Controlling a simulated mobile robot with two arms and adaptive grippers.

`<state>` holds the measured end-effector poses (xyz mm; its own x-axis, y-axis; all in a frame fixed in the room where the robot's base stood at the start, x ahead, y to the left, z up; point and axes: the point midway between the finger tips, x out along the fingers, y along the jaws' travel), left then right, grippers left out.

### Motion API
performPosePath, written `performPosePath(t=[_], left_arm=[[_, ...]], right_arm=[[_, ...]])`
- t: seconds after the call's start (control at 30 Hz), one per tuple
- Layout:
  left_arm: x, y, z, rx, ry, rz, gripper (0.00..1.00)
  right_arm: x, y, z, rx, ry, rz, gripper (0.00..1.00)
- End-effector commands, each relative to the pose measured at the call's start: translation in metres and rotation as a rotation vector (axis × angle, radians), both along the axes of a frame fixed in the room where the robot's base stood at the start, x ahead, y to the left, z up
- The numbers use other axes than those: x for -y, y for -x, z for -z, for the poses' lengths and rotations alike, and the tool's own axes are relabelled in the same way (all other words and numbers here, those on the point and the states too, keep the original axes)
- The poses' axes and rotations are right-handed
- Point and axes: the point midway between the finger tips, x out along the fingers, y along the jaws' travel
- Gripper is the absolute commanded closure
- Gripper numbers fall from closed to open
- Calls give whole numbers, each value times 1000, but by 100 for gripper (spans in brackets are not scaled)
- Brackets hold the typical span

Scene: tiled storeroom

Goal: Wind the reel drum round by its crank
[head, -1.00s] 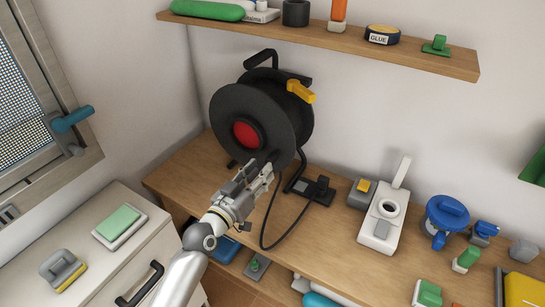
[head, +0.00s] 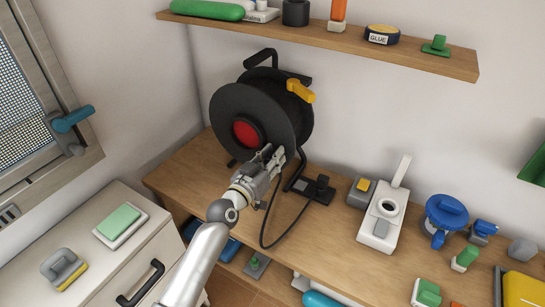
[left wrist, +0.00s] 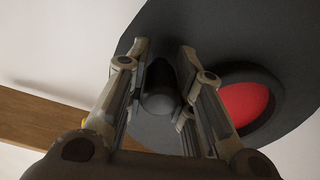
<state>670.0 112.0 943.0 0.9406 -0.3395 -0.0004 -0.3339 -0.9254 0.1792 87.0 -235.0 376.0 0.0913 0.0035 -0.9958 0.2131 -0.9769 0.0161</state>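The cable reel stands on the wooden bench. Its black drum (head: 232,105) has a red hub (head: 247,134), which also shows in the left wrist view (left wrist: 245,108). My left gripper (head: 273,155) is at the lower right of the drum's face. In the left wrist view its two fingers (left wrist: 163,80) are apart, one on each side of a dark rounded crank knob (left wrist: 160,98). The knob sits between them, with no clear grip on it. In the head view my gripper hides the knob. My right gripper is not in view.
A yellow lever (head: 300,91) sticks out at the reel's upper right. A black block (head: 318,189) and a looping cable (head: 263,222) are right of my arm. A shelf (head: 330,39) runs above. Several small objects fill the bench's right side.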

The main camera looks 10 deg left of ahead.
Motion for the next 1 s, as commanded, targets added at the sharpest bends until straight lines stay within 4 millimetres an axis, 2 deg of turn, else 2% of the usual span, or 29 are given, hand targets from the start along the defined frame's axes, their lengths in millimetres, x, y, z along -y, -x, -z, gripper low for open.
performPosePath(t=[0.03, 0.13, 0.57, 0.77, 1.0], left_arm=[[0, 0, 0, 0, 0, 0, 89], [0, 0, 0, 0, 0, 0, 100], [-1, 0, 5, 12, -32, 0, 100], [-3, -1, 16, 48, -129, 1, 100], [-12, -4, 37, 117, -321, 2, 100]], right_arm=[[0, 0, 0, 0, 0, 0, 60], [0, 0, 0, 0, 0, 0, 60], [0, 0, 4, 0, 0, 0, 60], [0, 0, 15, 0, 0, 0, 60], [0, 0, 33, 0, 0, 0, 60]])
